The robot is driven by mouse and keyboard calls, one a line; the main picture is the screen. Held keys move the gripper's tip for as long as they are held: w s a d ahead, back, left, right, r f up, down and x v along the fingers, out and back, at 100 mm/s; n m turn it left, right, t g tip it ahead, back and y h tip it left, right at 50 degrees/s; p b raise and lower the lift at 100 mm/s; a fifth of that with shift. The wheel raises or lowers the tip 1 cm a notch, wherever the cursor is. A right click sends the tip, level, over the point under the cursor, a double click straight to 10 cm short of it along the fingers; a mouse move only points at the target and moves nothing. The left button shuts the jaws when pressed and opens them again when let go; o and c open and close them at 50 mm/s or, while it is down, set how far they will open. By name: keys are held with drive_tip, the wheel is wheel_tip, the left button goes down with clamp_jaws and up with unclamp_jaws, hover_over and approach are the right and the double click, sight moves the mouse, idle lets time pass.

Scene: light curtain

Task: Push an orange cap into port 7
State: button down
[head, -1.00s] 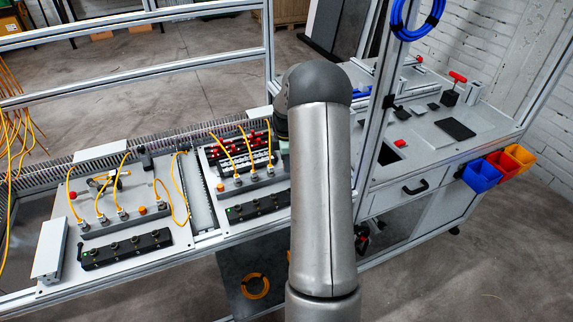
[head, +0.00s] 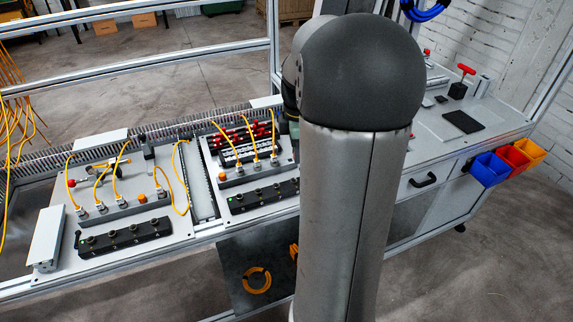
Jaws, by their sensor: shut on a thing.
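My gripper is not visible; my own grey arm stands large in front of the right middle and hides what is behind it. An orange cap (head: 142,198) sits on the left panel by the row of yellow-cable connectors. Another orange cap (head: 222,176) sits at the left end of the connector row on the right panel. A black port block (head: 124,236) lies along the front of the left panel. A second black port block (head: 262,195) lies along the front of the right panel. Port numbers are too small to read, so I cannot tell which is port 7.
Yellow cables (head: 181,165) arch over both panels. A white box-shaped cover (head: 47,238) stands at the left edge. Aluminium frame bars (head: 130,77) cross behind. Blue, red and orange bins (head: 489,169) hang at the right workbench. Orange coiled cable (head: 257,281) shows below the panels.

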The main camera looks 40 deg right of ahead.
idle(0.4)
drive_tip(key=b, duration=0.5)
hover_over(276, 188)
wheel_tip(276, 188, down, 5)
drive_tip(key=f+b, duration=0.2)
drive_tip(key=f, duration=0.1)
drive_tip(key=f+b, duration=0.1)
drive_tip(key=shift+w+d+f, duration=0.2)
drive_tip(key=shift+w+d, duration=0.15)
drive_tip(key=shift+w, duration=0.05)
drive_tip(key=shift+f+b, duration=0.35)
drive_tip(key=shift+f, duration=0.05)
drive_tip(key=shift+f, duration=1.05)
idle(2.1)
drive_tip(key=c, duration=0.9)
unclamp_jaws()
drive_tip(key=shift+o, duration=0.2)
drive_tip(key=shift+r, duration=0.1)
wheel_tip(276, 188, up, 8)
drive_tip(key=p, duration=0.5)
drive_tip(key=shift+f+p, duration=0.25)
drive_tip(key=shift+p, duration=0.15)
